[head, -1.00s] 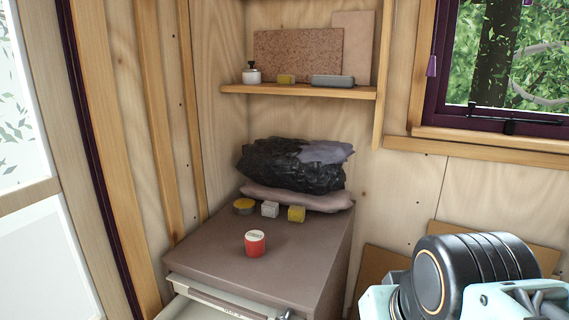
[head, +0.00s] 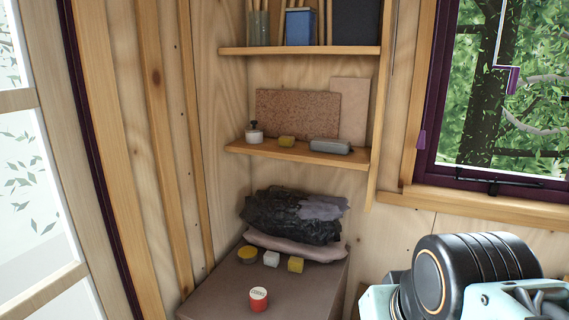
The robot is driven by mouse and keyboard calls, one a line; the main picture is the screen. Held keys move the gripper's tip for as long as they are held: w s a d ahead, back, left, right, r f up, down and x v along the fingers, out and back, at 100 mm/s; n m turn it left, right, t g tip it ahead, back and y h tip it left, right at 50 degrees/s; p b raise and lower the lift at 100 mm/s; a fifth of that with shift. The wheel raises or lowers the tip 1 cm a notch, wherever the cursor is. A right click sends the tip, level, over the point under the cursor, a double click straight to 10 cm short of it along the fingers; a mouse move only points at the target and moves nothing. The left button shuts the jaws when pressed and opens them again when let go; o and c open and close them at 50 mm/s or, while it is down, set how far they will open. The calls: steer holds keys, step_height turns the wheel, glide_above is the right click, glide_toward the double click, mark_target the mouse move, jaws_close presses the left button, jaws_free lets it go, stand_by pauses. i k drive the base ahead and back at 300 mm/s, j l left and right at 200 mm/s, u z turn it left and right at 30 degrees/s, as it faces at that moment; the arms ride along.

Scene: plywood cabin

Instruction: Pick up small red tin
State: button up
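The small red tin (head: 259,300) with a pale lid stands upright on top of the brown cabinet (head: 215,297), near the bottom of the head view. Nothing touches it. Part of my arm shows at the lower right, to the right of the cabinet and apart from the tin. My gripper is outside the picture, so its state is hidden.
Behind the tin lie a round yellow-topped tin (head: 247,255), a white block (head: 272,259) and a yellow block (head: 296,264). A black bundle (head: 293,217) rests on a pinkish cushion (head: 290,246) behind them. A shelf (head: 300,153) with small items hangs above.

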mark_target(258, 296)
steer(key=j+u, duration=0.1)
steer(key=u, duration=1.45)
steer(key=z, duration=1.05)
steer(key=i+l, duration=0.15)
steer(key=l, duration=0.2)
steer(key=i+l, duration=0.15)
steer(key=l, duration=0.2)
steer(key=i+l+u, duration=0.1)
steer(key=l, duration=0.25)
steer(key=i+l, duration=0.4)
steer(key=i+u, duration=0.05)
steer(key=i, duration=0.05)
